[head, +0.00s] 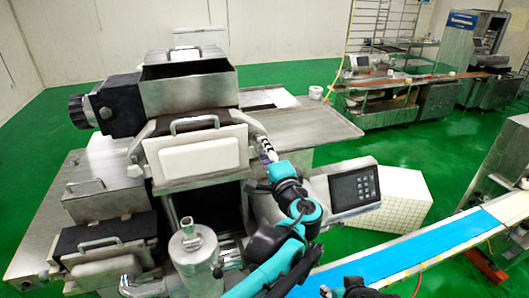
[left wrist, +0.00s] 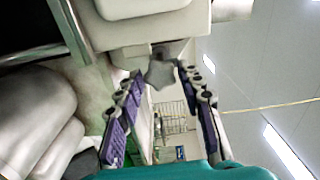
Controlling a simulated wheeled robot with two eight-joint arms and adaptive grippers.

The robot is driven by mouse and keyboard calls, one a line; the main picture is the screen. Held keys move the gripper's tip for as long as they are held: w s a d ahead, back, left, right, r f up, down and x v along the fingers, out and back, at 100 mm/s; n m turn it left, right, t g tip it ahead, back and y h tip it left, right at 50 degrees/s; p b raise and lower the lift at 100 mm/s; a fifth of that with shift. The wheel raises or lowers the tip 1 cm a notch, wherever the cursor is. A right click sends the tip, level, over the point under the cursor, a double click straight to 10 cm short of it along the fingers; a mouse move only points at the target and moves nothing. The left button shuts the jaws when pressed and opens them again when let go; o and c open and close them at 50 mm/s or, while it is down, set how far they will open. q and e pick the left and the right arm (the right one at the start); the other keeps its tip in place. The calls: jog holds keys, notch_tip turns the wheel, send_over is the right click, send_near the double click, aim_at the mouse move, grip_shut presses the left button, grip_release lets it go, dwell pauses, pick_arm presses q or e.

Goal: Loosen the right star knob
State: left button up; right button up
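The right star knob (left wrist: 161,73) is a grey lobed knob under the pale machine housing in the left wrist view. My left gripper (left wrist: 165,78) is open, with one purple-padded finger on each side of the knob. The knob lies between the fingertips, with visible gaps on both sides. In the head view, my left gripper (head: 264,150) is at the right side of the machine's white front block (head: 200,158). The right knob is hidden there by the gripper. The left star knob (head: 135,171) shows on the block's other side.
A metal hopper (head: 188,92) stands above the block. A control panel (head: 354,188) is right of my left arm, close to it. A metal cylinder (head: 194,250) stands in front. A blue conveyor belt (head: 400,258) runs along the lower right. Green floor is open beyond.

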pick_arm(q)
jog(key=shift+o, duration=0.3)
jog(key=v, duration=1.2)
